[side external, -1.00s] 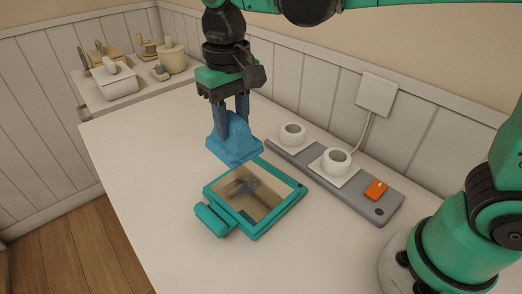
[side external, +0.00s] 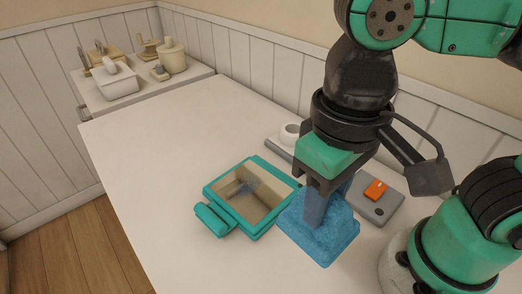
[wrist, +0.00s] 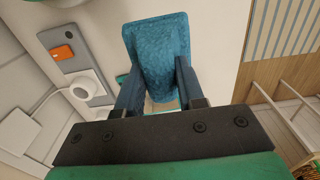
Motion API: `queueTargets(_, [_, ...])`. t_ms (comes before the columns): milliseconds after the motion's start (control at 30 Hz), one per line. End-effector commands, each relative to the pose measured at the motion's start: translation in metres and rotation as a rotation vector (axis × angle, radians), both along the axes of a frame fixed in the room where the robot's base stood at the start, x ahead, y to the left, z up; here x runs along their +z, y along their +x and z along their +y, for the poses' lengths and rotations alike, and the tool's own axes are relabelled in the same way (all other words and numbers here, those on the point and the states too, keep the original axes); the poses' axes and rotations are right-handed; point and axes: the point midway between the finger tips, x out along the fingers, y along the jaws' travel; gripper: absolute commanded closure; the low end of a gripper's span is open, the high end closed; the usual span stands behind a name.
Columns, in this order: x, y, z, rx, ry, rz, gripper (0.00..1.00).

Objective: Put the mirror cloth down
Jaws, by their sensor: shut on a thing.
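The mirror cloth (side external: 322,240) is blue and pinched up in the middle, with its lower part spread out like a skirt. My gripper (side external: 316,212) is shut on it, pointing down just right of the teal-framed mirror (side external: 267,225). The cloth's lower edge is at or close to the white table top; I cannot tell whether it touches. In the wrist view the cloth (wrist: 157,45) hangs between my two fingers. The mirror lies face up on the table, with a teal roll-shaped part at its left side. My gripper hides part of the area behind.
A side counter (side external: 135,92) with pots stands at the back left. The table's left and front parts are clear.

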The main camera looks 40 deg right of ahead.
Motion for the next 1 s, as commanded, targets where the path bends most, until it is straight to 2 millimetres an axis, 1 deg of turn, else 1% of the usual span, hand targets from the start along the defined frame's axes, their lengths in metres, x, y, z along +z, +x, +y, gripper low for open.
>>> queueTargets(33, [-0.012,0.0,0.0,0.0,0.0,0.0,1.0])
queueTargets(100, [-0.027,0.0,0.0,0.0,0.0,0.0,1.0])
queueTargets(300, [-0.065,0.001,0.0,0.0,0.0,0.0,1.0])
queueTargets(433, [-0.085,0.001,0.0,0.0,0.0,0.0,1.0])
queueTargets(600, [-0.101,0.001,0.001,0.0,0.0,0.0,1.0])
queueTargets(833, [-0.111,0.001,0.0,0.0,0.0,0.0,1.0])
queueTargets(1000, [-0.127,0.001,0.001,0.0,0.0,0.0,1.0])
